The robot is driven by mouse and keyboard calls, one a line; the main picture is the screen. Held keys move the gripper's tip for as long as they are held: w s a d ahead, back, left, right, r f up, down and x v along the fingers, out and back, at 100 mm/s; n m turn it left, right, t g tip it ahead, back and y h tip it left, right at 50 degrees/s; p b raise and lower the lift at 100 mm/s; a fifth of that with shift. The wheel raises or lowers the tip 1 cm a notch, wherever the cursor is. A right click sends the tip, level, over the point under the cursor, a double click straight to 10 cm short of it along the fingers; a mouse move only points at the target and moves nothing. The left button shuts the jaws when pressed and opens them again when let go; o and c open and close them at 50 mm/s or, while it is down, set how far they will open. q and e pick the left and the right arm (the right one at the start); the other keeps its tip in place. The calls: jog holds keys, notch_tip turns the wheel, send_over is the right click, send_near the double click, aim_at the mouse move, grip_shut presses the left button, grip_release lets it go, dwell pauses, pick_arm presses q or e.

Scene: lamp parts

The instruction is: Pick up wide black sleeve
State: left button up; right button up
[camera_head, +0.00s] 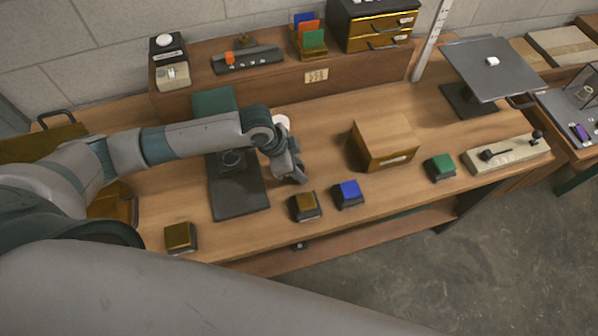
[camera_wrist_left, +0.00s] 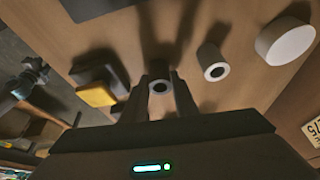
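My left gripper (camera_head: 291,172) points down at the wooden table in the head view, just right of a dark base plate (camera_head: 240,200). In the left wrist view, the fingers (camera_wrist_left: 160,88) stand on either side of a small round part (camera_wrist_left: 159,87) with a light rim and dark hole. Whether they touch it is unclear. A similar hollow cylinder (camera_wrist_left: 214,71) stands apart, right of the fingers. I cannot make out which part is the wide black sleeve; the gripper hides this spot in the head view. My right gripper is not in view.
A pale disc (camera_wrist_left: 286,41) lies right of the cylinder. Blocks with yellow (camera_head: 305,206), blue (camera_head: 348,193) and green (camera_head: 440,167) tops line the front of the table. A wooden box (camera_head: 384,145) stands right of the gripper. A raised shelf (camera_head: 350,84) runs along the back.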

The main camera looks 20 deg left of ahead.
pick_arm(q)
jog(key=c, duration=0.5)
jog(key=shift+o, duration=0.2)
jog(key=shift+w+r+b, duration=0.1)
jog(key=shift+r+b, duration=0.45)
jog(key=shift+r, duration=0.3)
jog(key=shift+d+r+b, duration=0.2)
jog(key=shift+r+b, duration=0.4)
jog(key=shift+r, duration=0.65)
jog(key=s+d+r+b, duration=0.2)
jog(key=s+d+r, duration=0.4)
jog(key=d, duration=0.3)
jog(key=shift+s+d+r+b, duration=0.15)
jog(key=shift+s+r+b, duration=0.15)
jog(key=shift+r+b, duration=0.1)
